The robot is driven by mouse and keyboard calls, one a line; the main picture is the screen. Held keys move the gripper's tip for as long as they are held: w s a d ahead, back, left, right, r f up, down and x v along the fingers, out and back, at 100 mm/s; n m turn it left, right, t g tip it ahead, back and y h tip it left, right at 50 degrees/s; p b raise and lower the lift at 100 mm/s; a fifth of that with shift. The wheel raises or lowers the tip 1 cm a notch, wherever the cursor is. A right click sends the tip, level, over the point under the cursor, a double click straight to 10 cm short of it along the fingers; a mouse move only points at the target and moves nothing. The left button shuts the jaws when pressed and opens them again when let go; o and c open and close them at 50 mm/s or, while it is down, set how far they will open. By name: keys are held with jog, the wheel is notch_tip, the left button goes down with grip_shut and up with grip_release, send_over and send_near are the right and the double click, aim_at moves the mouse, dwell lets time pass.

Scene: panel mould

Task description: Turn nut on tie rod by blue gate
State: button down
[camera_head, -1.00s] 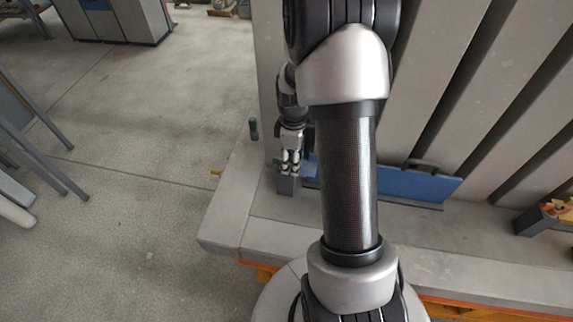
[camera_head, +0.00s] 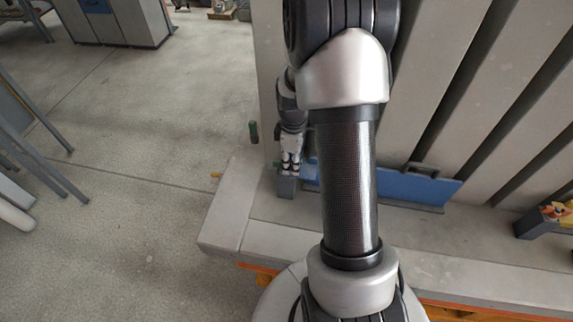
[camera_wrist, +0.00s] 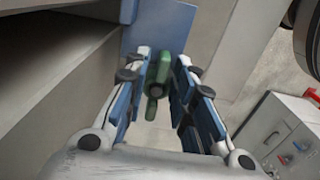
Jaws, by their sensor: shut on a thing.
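The blue gate (camera_head: 405,187) is a flat panel standing along the foot of the grey ribbed wall; part of it is behind my arm. It also shows at the top of the wrist view (camera_wrist: 160,25). My gripper (camera_head: 289,168) points down at the gate's left end, above a small grey block. In the wrist view, my gripper (camera_wrist: 164,66) has its two fingers on either side of a green winged nut (camera_wrist: 158,72) and is shut on it. The tie rod is mostly hidden behind the nut and fingers.
A second green piece (camera_head: 253,131) sticks out left of the wall edge. A grey block with an orange part (camera_head: 545,217) stands at the right on the ledge (camera_head: 490,245). Open floor lies left. A grey cabinet (camera_wrist: 280,135) shows in the wrist view.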

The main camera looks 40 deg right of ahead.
jog(key=m, duration=0.3)
jog(key=shift+s+a+m, duration=0.15)
jog(key=shift+a+m, duration=0.05)
jog(key=shift+m, duration=0.1)
jog(key=shift+a+m, duration=0.2)
jog(key=shift+m, duration=1.5)
jog(key=m, duration=0.3)
jog(key=shift+a, duration=0.35)
jog(key=shift+m, duration=0.3)
jog(key=shift+a+m, duration=0.2)
jog(key=shift+m, duration=1.4)
